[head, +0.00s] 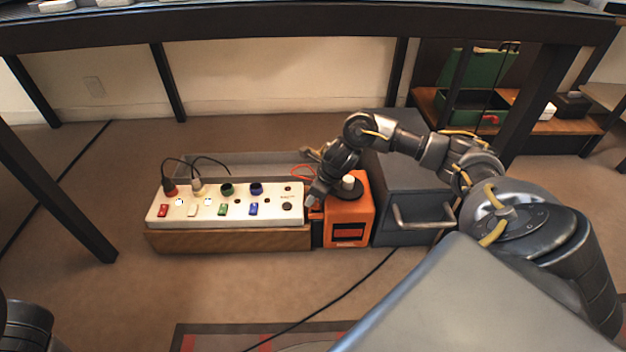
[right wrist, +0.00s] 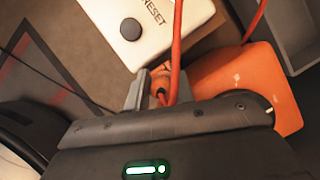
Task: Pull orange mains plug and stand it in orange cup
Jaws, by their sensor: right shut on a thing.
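My right gripper (head: 316,197) is low between the right end of the white socket board (head: 272,208) and the orange box (head: 348,223). In the right wrist view it (right wrist: 156,88) is shut on the orange plug (right wrist: 160,80), with an orange cord running up from it. In the head view the plug is hidden by the gripper, and only a bit of orange cord (head: 301,171) shows. I cannot tell whether the plug still sits in a socket. No cup that is clearly orange can be made out; a reddish ring surrounds a black plug (head: 169,187) on the board. My left gripper is out of view.
The board carries a green ring (head: 227,189), a blue ring (head: 256,189), several coloured switches and a black button (right wrist: 130,29) beside the word RESET. A grey drawer cabinet (head: 400,185) stands right of the orange box. A black cable crosses the open floor in front.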

